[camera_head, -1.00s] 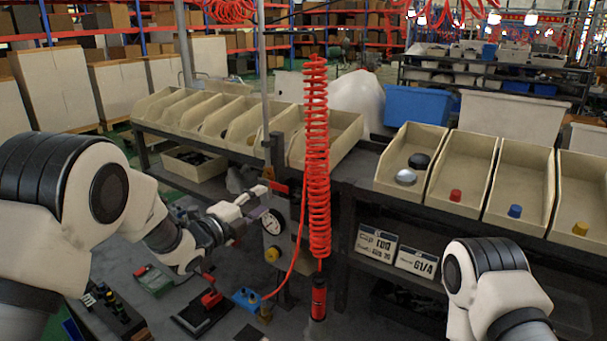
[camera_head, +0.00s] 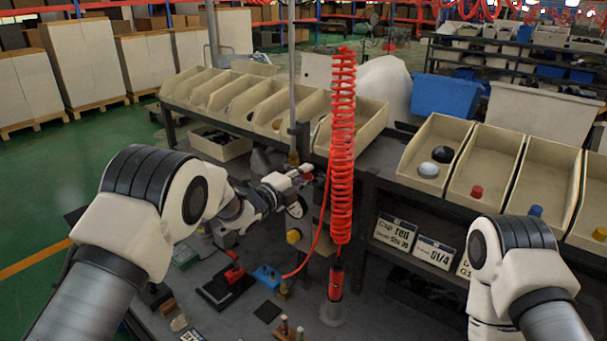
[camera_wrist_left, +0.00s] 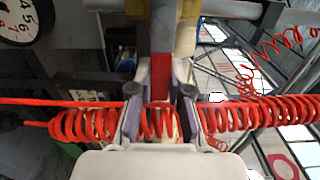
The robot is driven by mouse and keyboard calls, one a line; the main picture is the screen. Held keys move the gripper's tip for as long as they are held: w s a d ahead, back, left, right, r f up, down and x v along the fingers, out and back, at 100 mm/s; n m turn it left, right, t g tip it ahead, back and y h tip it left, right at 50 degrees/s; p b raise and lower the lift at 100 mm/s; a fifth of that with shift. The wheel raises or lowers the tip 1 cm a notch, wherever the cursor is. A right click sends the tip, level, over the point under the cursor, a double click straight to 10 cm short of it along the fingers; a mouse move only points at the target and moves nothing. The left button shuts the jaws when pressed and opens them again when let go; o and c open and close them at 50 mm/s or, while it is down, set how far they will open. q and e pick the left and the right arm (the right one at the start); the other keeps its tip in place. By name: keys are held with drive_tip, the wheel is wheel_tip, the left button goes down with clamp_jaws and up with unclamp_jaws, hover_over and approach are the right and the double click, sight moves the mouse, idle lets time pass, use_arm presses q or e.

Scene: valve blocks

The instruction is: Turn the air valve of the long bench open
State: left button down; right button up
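The air valve's red lever (camera_wrist_left: 161,77) shows in the left wrist view between the fingertips of my left gripper (camera_wrist_left: 160,88). A gap appears to remain beside it, so the fingers look open around the lever; contact is not clear. In the head view the left gripper (camera_head: 303,172) is at the valve post, and only a bit of red (camera_head: 308,178) shows by its tips. The round white gauge (camera_head: 297,207) is partly hidden behind the gripper; it also shows in the wrist view (camera_wrist_left: 18,20). My right arm is at lower right, its gripper out of view.
A red coiled hose (camera_head: 342,150) hangs just right of the left gripper and crosses behind the fingers in the wrist view. A blue block (camera_head: 267,276) and a red-handled clamp (camera_head: 233,275) are on the long bench (camera_head: 225,325). Beige bins (camera_head: 487,180) line the back.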

use_arm(q)
drive_tip(key=shift+r, duration=0.1)
use_arm(e)
drive_tip(key=shift+f, duration=0.15)
use_arm(q)
drive_tip(key=shift+r+n+b, duration=0.1)
drive_tip(key=shift+n+b, duration=0.3)
drive_tip(key=shift+b, duration=0.15)
drive_tip(key=shift+a+r+n+b, duration=0.1)
drive_tip(key=shift+r+n+b, duration=0.4)
drive_tip(key=shift+n+b, duration=0.4)
drive_tip(key=shift+w+a+r+n, duration=0.15)
drive_tip(key=shift+r+n, duration=0.5)
drive_tip(key=shift+n, duration=0.45)
use_arm(e)
wheel_tip(320, 180, down, 3)
drive_tip(key=shift+f, duration=0.1)
use_arm(q)
drive_tip(key=shift+w+a+r+n+b, duration=0.15)
drive_tip(key=shift+r+n+b, duration=0.25)
drive_tip(key=shift+n, duration=0.7)
drive_tip(key=shift+r, duration=0.2)
drive_tip(key=c, duration=1.3)
unclamp_jaws()
drive_tip(key=shift+o, duration=1.1)
drive_tip(key=shift+w+f, duration=0.2)
use_arm(e)
drive_tip(key=shift+w+d, duration=0.1)
drive_tip(key=shift+w, duration=0.05)
